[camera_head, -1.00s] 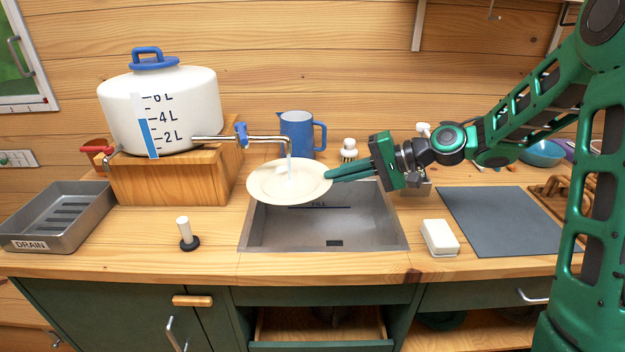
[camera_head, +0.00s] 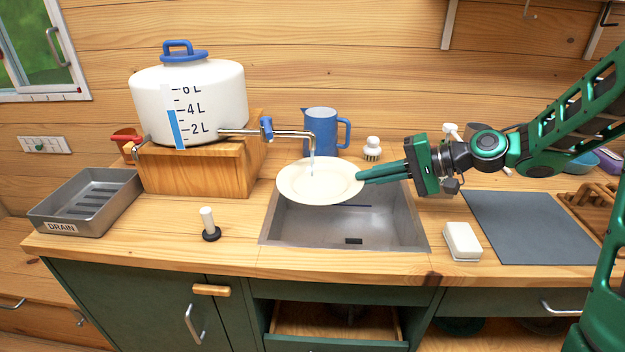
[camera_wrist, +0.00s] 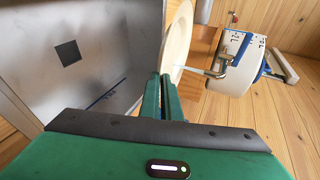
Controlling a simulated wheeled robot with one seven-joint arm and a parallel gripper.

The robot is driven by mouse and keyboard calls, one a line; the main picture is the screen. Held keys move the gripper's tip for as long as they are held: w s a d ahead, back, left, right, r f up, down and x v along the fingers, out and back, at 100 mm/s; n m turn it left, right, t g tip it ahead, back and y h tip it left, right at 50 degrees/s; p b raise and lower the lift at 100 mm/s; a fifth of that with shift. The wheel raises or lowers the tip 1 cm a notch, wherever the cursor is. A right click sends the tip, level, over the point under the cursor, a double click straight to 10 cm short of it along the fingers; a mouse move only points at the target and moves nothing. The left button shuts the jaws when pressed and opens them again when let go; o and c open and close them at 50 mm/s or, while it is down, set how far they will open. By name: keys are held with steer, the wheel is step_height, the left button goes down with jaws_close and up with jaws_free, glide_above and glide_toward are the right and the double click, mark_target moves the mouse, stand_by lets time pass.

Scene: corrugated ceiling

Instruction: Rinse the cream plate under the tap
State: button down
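The cream plate (camera_head: 318,183) is held roughly level above the back of the sink (camera_head: 345,226), under the tap (camera_head: 290,134). A thin stream of water (camera_head: 312,164) falls from the spout onto the plate. My gripper (camera_head: 362,177) is shut on the plate's right rim, and the arm reaches in from the right. In the wrist view the plate (camera_wrist: 177,42) shows edge-on between the fingertips, with the stream beside it. The white tank (camera_head: 190,104) feeding the tap stands on a wooden block.
A blue jug (camera_head: 321,131) and a small brush (camera_head: 372,148) stand behind the sink. A white block (camera_head: 462,241) and a grey mat (camera_head: 530,228) lie to the right.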

steer(key=s+d, duration=0.2)
steer(key=s, duration=0.3)
steer(key=shift+s, duration=0.35)
stand_by(1.4)
steer(key=s+d+r, duration=0.1)
steer(key=s+r, duration=0.3)
steer(key=shift+s+d, duration=0.35)
stand_by(0.7)
